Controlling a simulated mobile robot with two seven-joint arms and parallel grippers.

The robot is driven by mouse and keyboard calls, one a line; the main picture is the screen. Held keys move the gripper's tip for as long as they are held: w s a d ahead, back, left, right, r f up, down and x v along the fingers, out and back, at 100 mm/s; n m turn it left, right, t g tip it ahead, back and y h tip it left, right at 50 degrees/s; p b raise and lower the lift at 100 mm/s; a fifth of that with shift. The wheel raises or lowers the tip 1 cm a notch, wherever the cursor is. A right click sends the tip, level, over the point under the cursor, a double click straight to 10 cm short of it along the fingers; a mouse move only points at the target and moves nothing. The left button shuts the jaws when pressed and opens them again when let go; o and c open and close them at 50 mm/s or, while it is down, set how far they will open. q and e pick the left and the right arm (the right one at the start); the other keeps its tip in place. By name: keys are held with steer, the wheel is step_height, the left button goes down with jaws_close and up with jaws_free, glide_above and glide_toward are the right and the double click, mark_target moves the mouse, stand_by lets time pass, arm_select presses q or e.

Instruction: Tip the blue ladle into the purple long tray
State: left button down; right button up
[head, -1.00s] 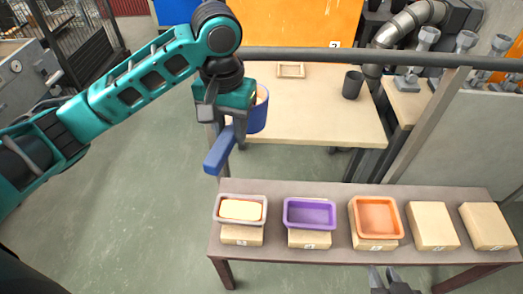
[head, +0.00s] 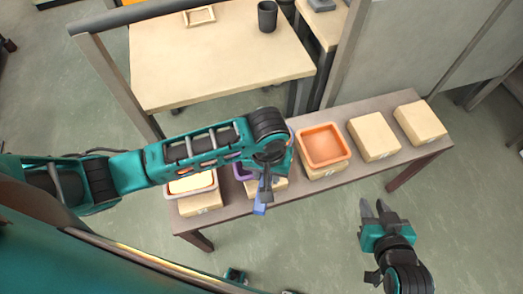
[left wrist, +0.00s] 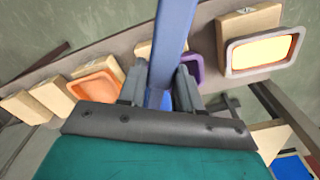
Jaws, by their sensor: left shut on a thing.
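My left gripper (head: 264,190) is shut on the blue ladle's handle. The handle end (head: 260,208) shows just below the gripper in the head view. In the left wrist view the long blue handle (left wrist: 172,45) runs up between the fingers. The ladle's cup is mostly hidden behind my arm and gripper, so its tilt and contents cannot be told. The purple long tray (head: 241,172) is mostly covered by my left arm, with the gripper over its right side. Part of it shows beside the handle in the left wrist view (left wrist: 197,68). My right gripper (head: 376,210) is open and empty, in front of the table.
On the same narrow table (head: 232,210), a tray with a cream block (head: 193,184) stands left of the purple one. An orange tray (head: 323,145) stands right, then two bare wooden blocks (head: 373,136). A dark cup (head: 267,16) stands on the back table.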

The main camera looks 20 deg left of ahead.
arm_select(q)
steer(key=f+h+b, duration=0.1)
steer(key=h, duration=0.1)
steer(key=f+h+b, duration=0.1)
steer(key=f+h, duration=0.1)
steer(key=h, duration=0.1)
steer(key=f+h+b, duration=0.1)
steer(key=h, duration=0.2)
steer(key=shift+a+f+t, duration=0.3)
steer(key=shift+f+t, duration=0.1)
stand_by(1.0)
steer(key=shift+a+f+h+b, duration=0.15)
steer(key=shift+h+b, duration=0.35)
steer(key=shift+b, duration=0.4)
stand_by(0.8)
steer(key=shift+b, duration=0.3)
stand_by(0.5)
